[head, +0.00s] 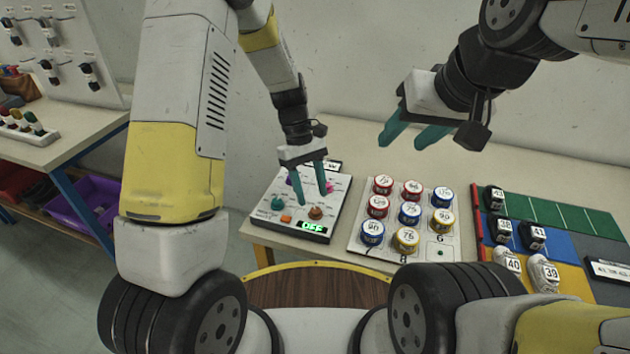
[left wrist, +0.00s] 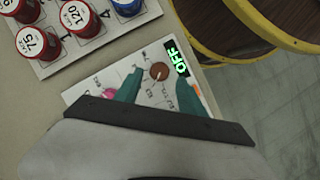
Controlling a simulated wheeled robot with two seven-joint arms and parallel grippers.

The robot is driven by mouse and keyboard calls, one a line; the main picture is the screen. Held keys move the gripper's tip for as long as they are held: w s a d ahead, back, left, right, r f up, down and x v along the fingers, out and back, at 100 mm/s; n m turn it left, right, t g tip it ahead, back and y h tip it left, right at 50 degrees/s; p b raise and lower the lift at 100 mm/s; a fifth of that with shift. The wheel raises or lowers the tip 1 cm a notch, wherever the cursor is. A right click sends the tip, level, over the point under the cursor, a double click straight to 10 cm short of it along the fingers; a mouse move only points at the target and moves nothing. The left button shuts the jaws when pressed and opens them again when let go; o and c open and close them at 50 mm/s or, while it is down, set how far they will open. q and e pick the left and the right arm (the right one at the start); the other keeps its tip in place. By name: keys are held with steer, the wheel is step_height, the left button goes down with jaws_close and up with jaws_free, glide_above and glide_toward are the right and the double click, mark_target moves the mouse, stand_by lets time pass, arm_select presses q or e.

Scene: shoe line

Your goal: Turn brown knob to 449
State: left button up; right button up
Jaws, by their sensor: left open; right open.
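The brown knob (head: 316,212) sits on a white control panel (head: 262,212) near its front right, beside a green display (head: 312,226) that reads OFF. In the left wrist view the brown knob (left wrist: 159,71) shows a pale pointer line, and the display (left wrist: 177,57) is next to it. My left gripper (head: 308,194) is open and points down over the panel, just behind the knob in the head view. In the left wrist view its teal fingers (left wrist: 158,92) are on either side of the knob's near side, apart from it. My right gripper (head: 415,138) is open and empty, high above the table.
The panel also has a teal knob (head: 277,203), an orange button (head: 286,218) and a pink knob (head: 327,187). A white board (head: 362,240) with numbered round tins stands to the right. A coloured mat (head: 560,213) with numbered shoes lies farther right.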

mark_target(316, 210)
arm_select(q)
steer(key=shift+x, duration=1.7)
steer(key=shift+c, duration=0.5)
jaws_close()
steer(key=m+y, duration=0.1)
steer(key=m, duration=0.2)
steer(key=shift+w+d+m, duration=0.1)
steer(key=shift+w+m, duration=0.05)
steer(key=shift+m, duration=0.15)
steer(key=shift+d+m+y, duration=0.15)
steer(key=shift+m+y, duration=0.75)
steer(key=shift+m, duration=1.1)
steer(key=shift+r, duration=0.1)
